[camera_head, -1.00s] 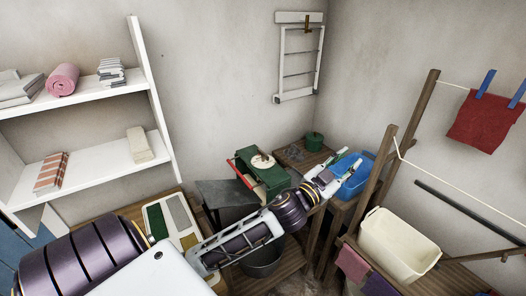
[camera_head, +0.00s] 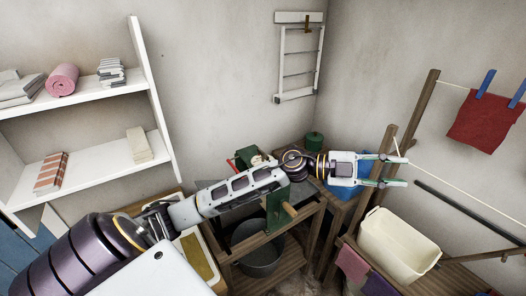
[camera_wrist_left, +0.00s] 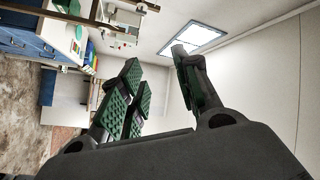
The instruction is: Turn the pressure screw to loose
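A green wringer-like machine (camera_head: 277,212) stands on a wooden bench at the centre of the head view. My left arm crosses in front and hides much of it. A small part of its pale round top (camera_head: 258,159), possibly the pressure screw, shows just above my arm; its setting cannot be read. My left gripper (camera_head: 397,171) is to the right of the machine, apart from it, pointing right with its fingers spread and nothing between them. In the left wrist view the green-padded fingers (camera_wrist_left: 160,80) are also apart and empty. My right gripper is not in view.
A blue tub (camera_head: 343,190) is behind my left gripper. A grey bucket (camera_head: 258,255) is under the bench. A cream basket (camera_head: 398,243) and wooden drying posts (camera_head: 422,108) stand at right. White shelves (camera_head: 90,165) are at left. A green canister (camera_head: 314,141) stands at the back.

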